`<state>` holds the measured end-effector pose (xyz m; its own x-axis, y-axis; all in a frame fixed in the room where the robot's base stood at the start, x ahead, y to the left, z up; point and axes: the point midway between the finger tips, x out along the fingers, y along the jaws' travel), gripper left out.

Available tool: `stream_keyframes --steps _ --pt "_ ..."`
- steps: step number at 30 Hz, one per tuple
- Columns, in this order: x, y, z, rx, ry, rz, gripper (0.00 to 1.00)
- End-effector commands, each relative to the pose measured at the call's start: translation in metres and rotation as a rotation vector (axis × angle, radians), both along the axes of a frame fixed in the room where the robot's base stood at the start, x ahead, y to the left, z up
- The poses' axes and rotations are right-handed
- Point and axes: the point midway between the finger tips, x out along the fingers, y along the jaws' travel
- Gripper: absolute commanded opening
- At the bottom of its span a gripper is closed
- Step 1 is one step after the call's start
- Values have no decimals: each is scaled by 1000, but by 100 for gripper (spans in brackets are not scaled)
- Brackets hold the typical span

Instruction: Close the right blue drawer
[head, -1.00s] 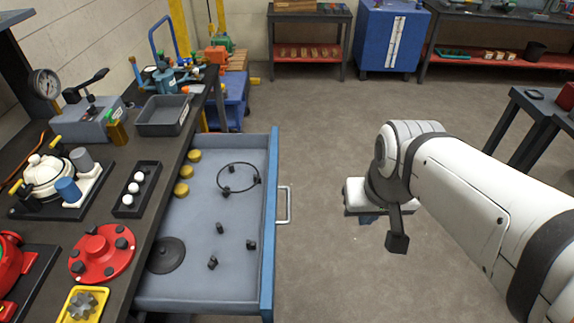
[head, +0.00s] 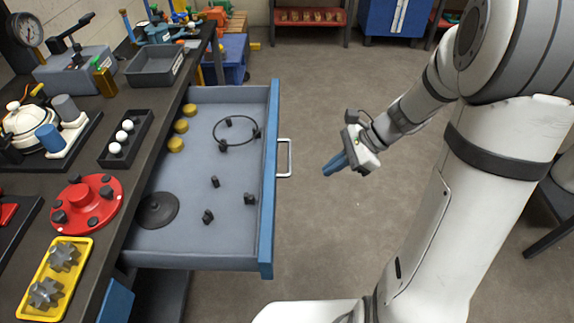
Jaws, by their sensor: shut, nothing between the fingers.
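The blue drawer (head: 268,205) is pulled out from under the dark workbench. Its front is blue with a silver handle (head: 288,158) on the outer side, and its grey inside is open to view. My gripper (head: 334,165) is shut and empty, with blue fingertips pointing left. It is to the right of the drawer front, apart from the handle, over the floor side. In the drawer lie a black ring (head: 236,131), a dark disc (head: 157,210), several yellow round pieces (head: 179,126) and several small black parts.
The workbench (head: 127,188) on the left carries a red flange (head: 85,203), a yellow tray (head: 70,255) with grey gears, a grey bin (head: 155,66) and a black holder with white balls. A blue panel (head: 117,300) shows below the bench at lower left. Grey floor right of the drawer is clear.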

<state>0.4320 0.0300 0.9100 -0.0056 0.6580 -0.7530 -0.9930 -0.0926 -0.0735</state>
Motion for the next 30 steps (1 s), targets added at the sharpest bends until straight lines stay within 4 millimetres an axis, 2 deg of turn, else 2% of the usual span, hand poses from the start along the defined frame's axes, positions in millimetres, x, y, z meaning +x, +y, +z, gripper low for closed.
stream_keyframes --steps 1,8,11,23,30 --pt "6 -2 -11 26 30 -44 0" --pt "16 2 -25 72 82 -125 0" --pt "16 12 -35 71 82 -122 0" --pt "17 70 -95 69 82 -120 0" --pt "18 100 -90 67 77 -120 0"
